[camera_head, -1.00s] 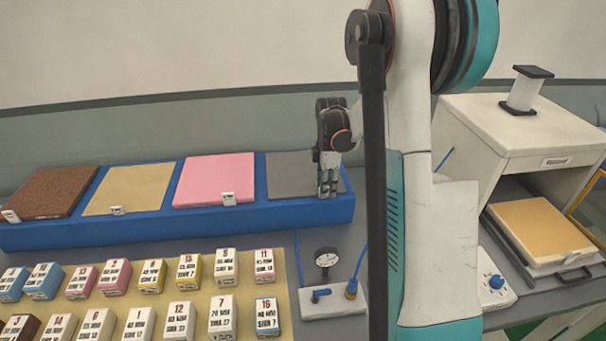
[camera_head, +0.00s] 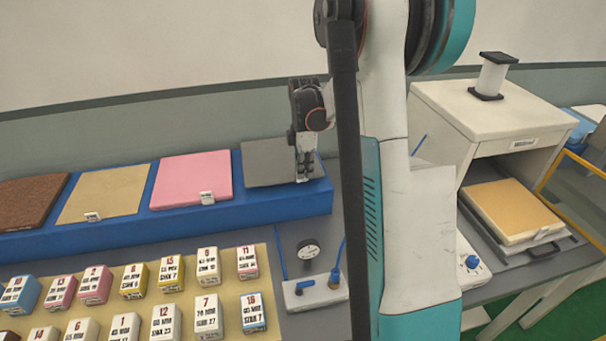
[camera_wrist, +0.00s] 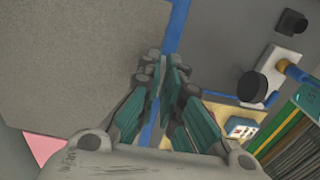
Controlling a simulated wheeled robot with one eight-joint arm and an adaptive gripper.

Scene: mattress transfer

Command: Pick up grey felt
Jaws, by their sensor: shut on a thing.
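The grey felt (camera_head: 268,160) is a flat square sheet at the right end of the blue rack, with its far edge slightly above the rack's back edge. My gripper (camera_head: 304,174) points down at the felt's right front part and is shut on it. The pinched part is hidden behind the fingers. In the wrist view the grey felt (camera_wrist: 75,60) fills the left and upper middle, and my shut fingers (camera_wrist: 164,72) lie at its right edge.
The blue rack (camera_head: 120,232) also holds pink (camera_head: 190,178), tan (camera_head: 105,190) and brown (camera_head: 28,198) sheets. Several labelled blocks stand on a tan board (camera_head: 262,290) in front. A gauge (camera_head: 308,250) stands near the rack. A white cabinet (camera_head: 480,110) and a yellow-topped tray (camera_head: 512,208) are at right.

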